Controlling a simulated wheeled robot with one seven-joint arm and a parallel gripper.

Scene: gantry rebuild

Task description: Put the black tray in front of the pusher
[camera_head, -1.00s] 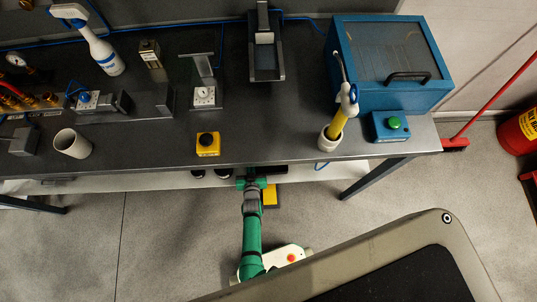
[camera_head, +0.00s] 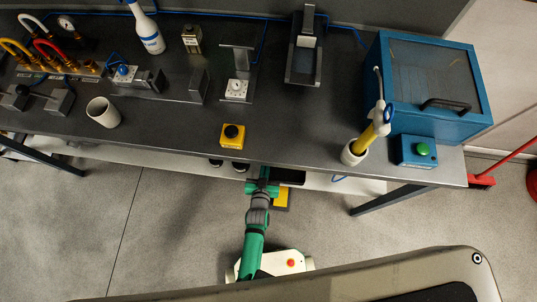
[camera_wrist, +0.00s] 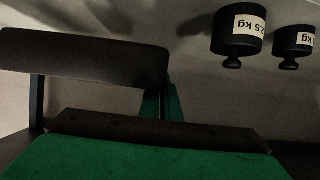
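A dark, flat piece, which looks like the black tray (camera_head: 290,176), shows under the bench's front edge, just right of my gripper (camera_head: 263,186). In the wrist view the black tray (camera_wrist: 85,55) appears as a dark rounded panel at upper left, its end close to the green finger parts. Whether the fingers are shut on it cannot be told. A low device with a blue knob (camera_head: 123,71) and an upright plate (camera_head: 198,84) stands on the bench at left; it may be the pusher.
The two black weights (camera_wrist: 239,32) (camera_wrist: 293,42) sit on the lower shelf beside my gripper. The bench (camera_head: 300,140) carries a yellow button box (camera_head: 233,135), a white cup (camera_head: 103,112), a dial stand (camera_head: 237,89), a black channel fixture (camera_head: 304,62) and a blue cabinet (camera_head: 430,90). Its front middle is mostly clear.

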